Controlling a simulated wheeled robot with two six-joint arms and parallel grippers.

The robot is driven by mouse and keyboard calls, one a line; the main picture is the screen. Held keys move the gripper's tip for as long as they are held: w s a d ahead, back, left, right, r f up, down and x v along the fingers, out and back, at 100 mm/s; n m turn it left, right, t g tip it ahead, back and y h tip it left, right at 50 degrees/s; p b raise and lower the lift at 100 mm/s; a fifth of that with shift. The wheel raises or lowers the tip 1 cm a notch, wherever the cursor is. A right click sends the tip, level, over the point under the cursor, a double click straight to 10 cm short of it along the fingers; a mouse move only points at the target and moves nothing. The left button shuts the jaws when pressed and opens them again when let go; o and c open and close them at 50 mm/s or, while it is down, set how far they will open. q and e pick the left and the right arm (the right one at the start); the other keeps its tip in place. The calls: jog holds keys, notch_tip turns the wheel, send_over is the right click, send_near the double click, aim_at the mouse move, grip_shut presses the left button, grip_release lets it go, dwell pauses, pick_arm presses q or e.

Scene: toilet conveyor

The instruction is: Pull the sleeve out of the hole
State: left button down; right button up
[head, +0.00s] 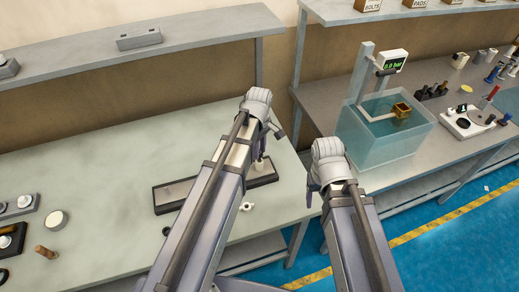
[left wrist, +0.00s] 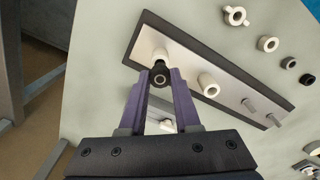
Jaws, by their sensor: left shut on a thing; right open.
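A long dark fixture (head: 168,208) with a pale top plate lies on the table; it also shows in the left wrist view (left wrist: 190,62). White cylinders (left wrist: 208,85) and grey pins (left wrist: 250,104) stand on the plate. My left gripper (head: 259,158) is over the fixture's right end. In the left wrist view my left gripper (left wrist: 160,80) is shut on a small dark round piece with a ringed end (left wrist: 159,77), seemingly the sleeve. It is in front of another white cylinder (left wrist: 160,56); whether it is inside a hole is hidden. My right gripper (head: 313,192) is open and empty beyond the table's right edge.
A white eared ring (head: 247,206) lies in front of the fixture. Loose rings (left wrist: 268,44) lie beside it. Parts trays (head: 15,238) and a brown peg (head: 46,252) are at left. A water tank (head: 395,150) stands on the right bench. The table's middle left is clear.

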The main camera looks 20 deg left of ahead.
pick_arm(q)
jog(key=shift+r+p, duration=1.15)
jog(key=shift+r, duration=0.15)
jog(key=shift+s+f, duration=0.1)
jog(key=shift+f, duration=0.05)
